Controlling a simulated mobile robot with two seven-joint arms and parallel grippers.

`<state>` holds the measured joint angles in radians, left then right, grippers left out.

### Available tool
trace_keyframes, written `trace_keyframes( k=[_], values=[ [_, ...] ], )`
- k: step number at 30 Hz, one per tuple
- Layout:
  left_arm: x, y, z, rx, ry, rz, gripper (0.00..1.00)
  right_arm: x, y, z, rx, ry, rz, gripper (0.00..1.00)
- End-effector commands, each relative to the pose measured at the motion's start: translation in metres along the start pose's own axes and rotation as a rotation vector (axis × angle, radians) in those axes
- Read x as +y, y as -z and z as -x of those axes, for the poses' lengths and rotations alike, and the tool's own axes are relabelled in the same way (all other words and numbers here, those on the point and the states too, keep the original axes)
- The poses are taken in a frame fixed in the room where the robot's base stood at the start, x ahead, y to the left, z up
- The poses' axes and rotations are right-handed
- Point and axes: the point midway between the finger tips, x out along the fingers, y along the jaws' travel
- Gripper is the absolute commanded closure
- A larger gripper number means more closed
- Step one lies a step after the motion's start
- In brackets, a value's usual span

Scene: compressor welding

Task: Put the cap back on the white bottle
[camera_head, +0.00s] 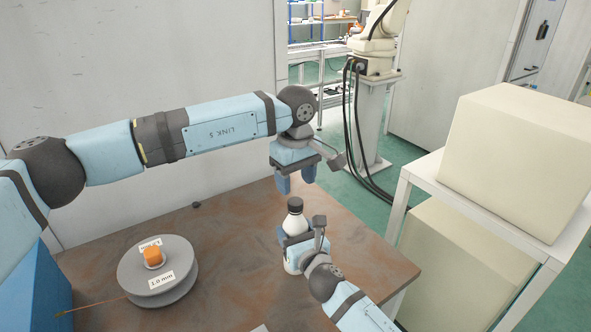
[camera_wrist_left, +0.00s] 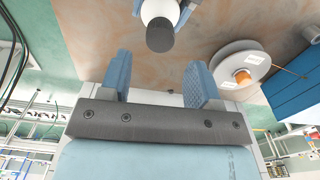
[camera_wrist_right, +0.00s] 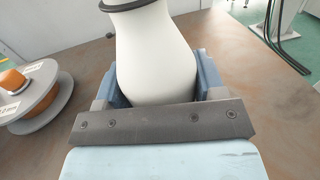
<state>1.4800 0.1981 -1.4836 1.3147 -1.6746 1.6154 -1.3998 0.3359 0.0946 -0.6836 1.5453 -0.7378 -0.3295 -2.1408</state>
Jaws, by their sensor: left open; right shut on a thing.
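The white bottle (camera_head: 294,224) stands upright on the brown table, with a black cap (camera_head: 295,203) on its top. My right gripper (camera_head: 300,241) is shut around the bottle's body; the right wrist view shows the white bottle (camera_wrist_right: 155,60) between its fingers, with a dark ring at its neck and the top out of frame. My left gripper (camera_head: 296,182) is open and empty, pointing down above the bottle. In the left wrist view the black cap (camera_wrist_left: 160,35) lies beyond the open fingers (camera_wrist_left: 160,80), apart from them. Whether the cap is fully seated cannot be told.
A grey wire spool (camera_head: 180,262) with an orange hub piece (camera_head: 153,255) lies on the table (camera_head: 225,225) to the left. A blue block (camera_head: 35,290) is at the far left. A white shelf with cream boxes (camera_head: 520,150) stands at the right. The table between spool and bottle is clear.

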Motion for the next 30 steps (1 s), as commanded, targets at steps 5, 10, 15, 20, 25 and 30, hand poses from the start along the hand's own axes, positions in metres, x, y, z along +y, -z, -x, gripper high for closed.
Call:
trace_keyframes(
  k=[5,10,15,20,25,30],
  values=[
    [0.000,0.000,0.002,0.000,0.000,0.390,0.43,0.000,0.000,0.000,0.000,0.000,0.000,1.00],
    [0.000,0.000,0.004,0.000,0.000,0.767,0.43,0.000,0.000,0.000,0.000,0.000,0.000,1.00],
    [0.000,0.000,0.007,0.000,0.000,1.143,0.43,0.000,0.000,0.000,0.000,0.000,0.000,1.00],
    [0.000,0.000,0.009,0.000,0.000,1.498,0.43,0.000,0.000,0.000,0.000,0.000,0.000,1.00],
    [0.000,0.000,0.012,0.000,0.000,1.875,0.43,0.000,0.000,0.000,0.000,0.000,0.000,1.00],
    [0.000,0.000,0.014,0.000,0.000,2.252,0.43,0.000,0.000,0.000,0.000,0.000,0.000,1.00]
  ],
)
